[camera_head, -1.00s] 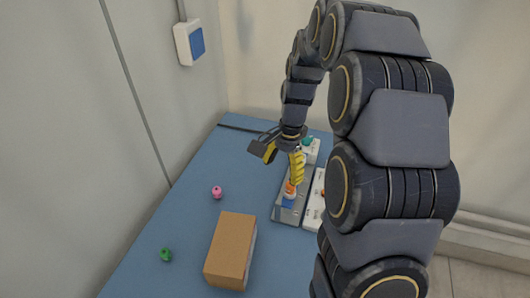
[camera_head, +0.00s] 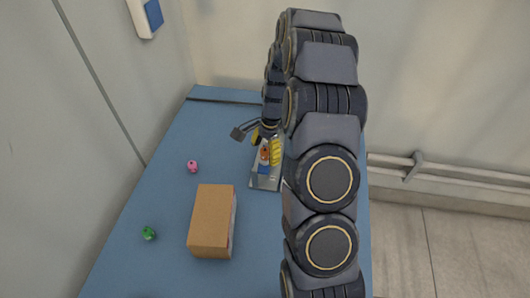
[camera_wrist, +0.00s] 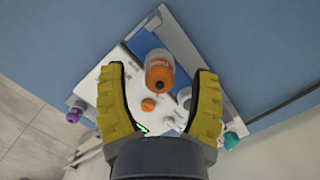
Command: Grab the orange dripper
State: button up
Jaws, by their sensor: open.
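In the wrist view, a pale bottle-like piece with an orange front end (camera_wrist: 159,75) lies between the fingertips of my gripper (camera_wrist: 161,70). A smaller round orange knob (camera_wrist: 148,104) sits just below it, nearer the palm. I cannot tell which of the two is the dripper. My gripper's yellow fingers are spread wide, one on each side, with a gap to both orange pieces. In the head view, my gripper (camera_head: 264,146) is low at the far part of the blue table, with an orange piece (camera_head: 264,155) showing between its fingers.
A grey tray (camera_head: 266,184) and a white device (camera_wrist: 112,85) lie under my gripper. A purple knob (camera_wrist: 74,115) and a teal knob (camera_wrist: 231,140) flank it. On the blue table (camera_head: 165,205) are a cardboard box (camera_head: 211,220), a pink piece (camera_head: 193,167) and a green piece (camera_head: 149,233).

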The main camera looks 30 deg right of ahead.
jog(key=c, duration=1)
jog(key=shift+f, duration=0.1)
